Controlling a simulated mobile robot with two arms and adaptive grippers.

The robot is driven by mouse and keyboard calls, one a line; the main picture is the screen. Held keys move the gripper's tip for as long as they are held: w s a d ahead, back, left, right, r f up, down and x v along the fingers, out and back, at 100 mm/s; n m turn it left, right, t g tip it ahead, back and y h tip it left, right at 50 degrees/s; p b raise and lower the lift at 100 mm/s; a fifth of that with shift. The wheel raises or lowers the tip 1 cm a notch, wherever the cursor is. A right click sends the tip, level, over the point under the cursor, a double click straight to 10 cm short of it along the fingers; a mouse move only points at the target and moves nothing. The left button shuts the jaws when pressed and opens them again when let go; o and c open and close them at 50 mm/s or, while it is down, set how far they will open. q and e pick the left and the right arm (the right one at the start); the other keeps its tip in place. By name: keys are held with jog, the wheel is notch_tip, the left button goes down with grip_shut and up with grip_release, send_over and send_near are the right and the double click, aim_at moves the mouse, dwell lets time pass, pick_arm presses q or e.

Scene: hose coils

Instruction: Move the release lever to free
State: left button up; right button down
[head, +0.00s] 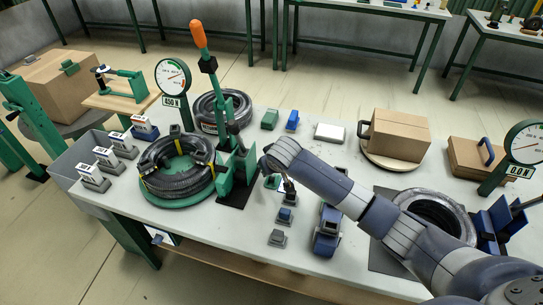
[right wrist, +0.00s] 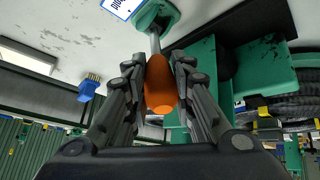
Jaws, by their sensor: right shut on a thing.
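The release lever has an orange grip (right wrist: 161,88) on a short silver rod, rising from a green base (right wrist: 158,14) with a white label beside it in the right wrist view. My right gripper (right wrist: 160,75) is shut on the orange grip, with a finger on either side. My left gripper is not in view.
A tall green stand (head: 225,185) with an upright orange-tipped handle (head: 198,34) stands left of my right gripper. A black hose coil (head: 178,165) lies on a green disc. Small blocks and a cardboard box (head: 398,135) stand around on the white table.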

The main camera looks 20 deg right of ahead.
jog(key=shift+s+a+f+t+h+p, duration=0.15)
jog(key=shift+s+a+f+t, duration=0.25)
jog(key=shift+s+f, duration=0.2)
jog(key=shift+s+a+f+t+h+p, duration=0.1)
jog(key=shift+s+a+f+t+h, duration=0.15)
jog(key=shift+s+a+f, duration=0.3)
jog(key=shift+s+a+f+t+h+p, duration=0.1)
jog(key=shift+s+a+f+t, duration=0.3)
jog(key=shift+s, duration=0.35)
jog(key=shift+f, duration=0.1)
jog(key=c, duration=1.3)
grip_release()
jog(key=shift+n, duration=0.3)
jog(key=shift+w+r, duration=0.1)
jog(key=shift+r, duration=0.1)
jog(key=shift+s+r, duration=0.2)
jog(key=shift+r, duration=0.15)
jog(key=v, duration=1.1)
jog(key=shift+s+a, duration=0.15)
